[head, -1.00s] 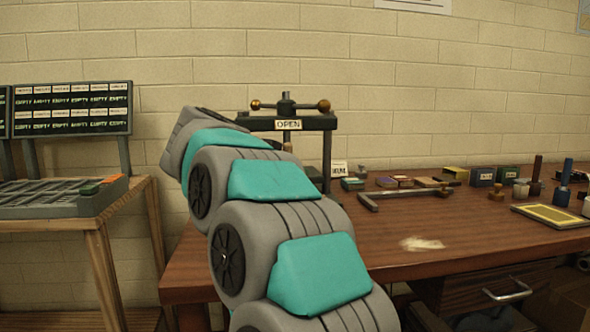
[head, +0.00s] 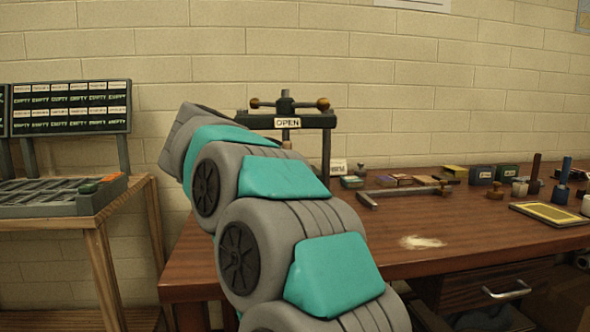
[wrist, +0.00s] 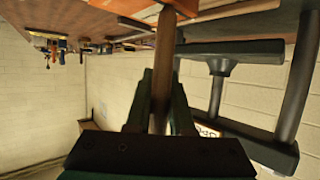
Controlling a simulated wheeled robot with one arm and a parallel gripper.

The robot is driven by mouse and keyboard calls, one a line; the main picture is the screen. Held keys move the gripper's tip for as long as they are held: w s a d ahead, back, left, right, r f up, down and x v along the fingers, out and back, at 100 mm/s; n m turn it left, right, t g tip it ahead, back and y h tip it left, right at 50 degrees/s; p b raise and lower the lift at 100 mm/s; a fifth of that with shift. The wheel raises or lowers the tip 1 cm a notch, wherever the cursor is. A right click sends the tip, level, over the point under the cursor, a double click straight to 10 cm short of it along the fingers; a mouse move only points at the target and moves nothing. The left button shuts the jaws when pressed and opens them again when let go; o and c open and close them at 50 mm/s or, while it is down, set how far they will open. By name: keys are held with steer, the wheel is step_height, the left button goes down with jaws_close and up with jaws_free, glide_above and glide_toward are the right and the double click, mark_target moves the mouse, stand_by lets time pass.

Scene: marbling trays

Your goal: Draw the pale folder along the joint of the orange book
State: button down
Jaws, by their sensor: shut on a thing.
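In the wrist view my gripper (wrist: 163,82) has its green fingers shut on the folder (wrist: 164,55), a flat brownish stick pointing to the top of the picture. An orange patch (wrist: 184,5) shows at the top edge by the folder's far end. It looks like part of the orange book, but its joint cannot be made out. I cannot tell whether the folder touches it. In the head view my own arm hides my gripper, the folder and the book.
A dark press (head: 328,150) with an OPEN sign stands behind my arm; its bars also show in the wrist view (wrist: 292,95). The wooden bench (head: 440,250) has a pale patch (head: 421,242), an angled bar (head: 405,190) and several small boxes. A side table (head: 85,215) stands left.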

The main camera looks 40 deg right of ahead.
steer(key=shift+s, duration=0.15)
steer(key=shift+s+a, duration=0.2)
steer(key=shift+s, duration=0.05)
steer(key=shift+s+a, duration=0.1)
steer(key=shift+s, duration=0.05)
stand_by(0.7)
steer(key=shift+s+a+f, duration=0.1)
steer(key=shift+s+a, duration=0.05)
steer(key=shift+s, duration=0.05)
steer(key=shift+s+a, duration=0.1)
steer(key=shift+s, duration=0.05)
stand_by(0.3)
steer(key=shift+s+a, duration=0.1)
steer(key=shift+s, duration=0.1)
steer(key=shift+s+a, duration=0.1)
steer(key=shift+s, duration=0.05)
stand_by(0.6)
steer(key=shift+s+a, duration=0.1)
steer(key=shift+s, duration=0.1)
stand_by(0.4)
